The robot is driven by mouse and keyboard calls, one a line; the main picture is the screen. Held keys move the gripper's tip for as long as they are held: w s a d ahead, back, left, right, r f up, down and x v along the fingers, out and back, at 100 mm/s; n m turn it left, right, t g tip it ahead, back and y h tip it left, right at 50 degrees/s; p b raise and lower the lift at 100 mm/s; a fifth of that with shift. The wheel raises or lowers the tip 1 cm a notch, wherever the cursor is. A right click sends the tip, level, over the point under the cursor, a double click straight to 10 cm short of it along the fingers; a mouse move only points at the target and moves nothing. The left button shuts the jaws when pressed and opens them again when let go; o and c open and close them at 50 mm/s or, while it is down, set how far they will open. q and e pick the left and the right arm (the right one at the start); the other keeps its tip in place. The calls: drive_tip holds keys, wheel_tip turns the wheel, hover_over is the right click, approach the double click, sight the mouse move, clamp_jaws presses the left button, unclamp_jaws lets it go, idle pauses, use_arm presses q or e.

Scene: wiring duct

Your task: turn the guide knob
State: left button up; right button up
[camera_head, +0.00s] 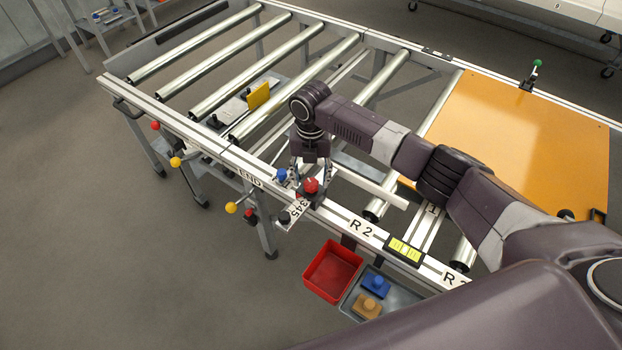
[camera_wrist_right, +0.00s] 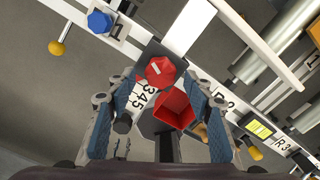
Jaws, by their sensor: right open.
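A red faceted knob (camera_head: 311,186), which appears to be the guide knob, sits on a dark block at the conveyor's front rail. In the right wrist view the red knob (camera_wrist_right: 160,71) has a white line on top. A white scale strip (camera_head: 300,209) marked 345 runs out from its block. My right gripper (camera_head: 311,177) points down over the knob with its fingers apart, one on each side. In the wrist view the open fingers (camera_wrist_right: 162,100) frame the knob; contact cannot be told. My left gripper is not in view.
A blue knob (camera_head: 282,174) stands close left of the gripper on the rail. Yellow ball handles (camera_head: 231,208) stick out in front. A red bin (camera_head: 333,271) and a grey tray (camera_head: 401,298) hang below the rail. An orange board (camera_head: 530,130) lies on the rollers at right.

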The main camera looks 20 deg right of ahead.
sight(311, 184)
wheel_tip(311, 184, up, 11)
idle(0.3)
idle(0.5)
